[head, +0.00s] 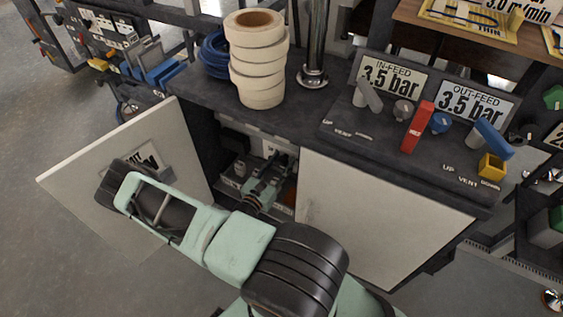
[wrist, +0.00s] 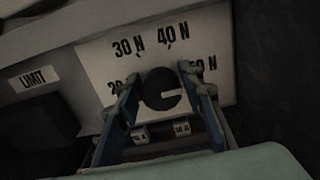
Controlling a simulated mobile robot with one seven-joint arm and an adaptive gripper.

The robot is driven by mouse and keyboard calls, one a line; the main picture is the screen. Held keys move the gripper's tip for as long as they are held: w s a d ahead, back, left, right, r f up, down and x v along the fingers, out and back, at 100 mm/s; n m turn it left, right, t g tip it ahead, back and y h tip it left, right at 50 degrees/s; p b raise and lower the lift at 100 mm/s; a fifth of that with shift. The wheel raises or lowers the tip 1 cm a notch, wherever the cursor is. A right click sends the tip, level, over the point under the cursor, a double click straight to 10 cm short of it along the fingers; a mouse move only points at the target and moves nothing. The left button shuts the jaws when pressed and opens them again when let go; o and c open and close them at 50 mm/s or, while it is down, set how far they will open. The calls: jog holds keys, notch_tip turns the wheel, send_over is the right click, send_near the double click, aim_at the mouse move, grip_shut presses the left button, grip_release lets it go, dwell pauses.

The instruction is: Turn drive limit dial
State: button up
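The drive limit dial (wrist: 162,90) is a dark round knob with a light notch on its right side. It sits on a white plate (wrist: 98,60) marked 30 N and 40 N, with other marks partly hidden. In the head view my gripper (head: 270,172) reaches into the open cabinet, and the dial is not clear there.
The cabinet's left door (head: 125,180) stands open beside my arm. The right white panel (head: 370,215) borders the opening. A stack of tape rolls (head: 258,65) and a panel with levers (head: 410,115) are on the bench above. The cabinet inside is dark and tight.

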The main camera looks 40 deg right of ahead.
jog(key=c, duration=0.7)
jog(key=shift+n, duration=0.3)
jog(key=n, duration=0.5)
jog(key=shift+w+f+n, duration=0.1)
jog(key=shift+n, duration=0.2)
jog(key=n+b, duration=0.1)
jog(key=n, duration=0.4)
jog(key=shift+a+f+n, duration=0.1)
jog(key=shift+n, duration=0.2)
jog(key=o, duration=1.2)
jog(key=shift+c, duration=0.2)
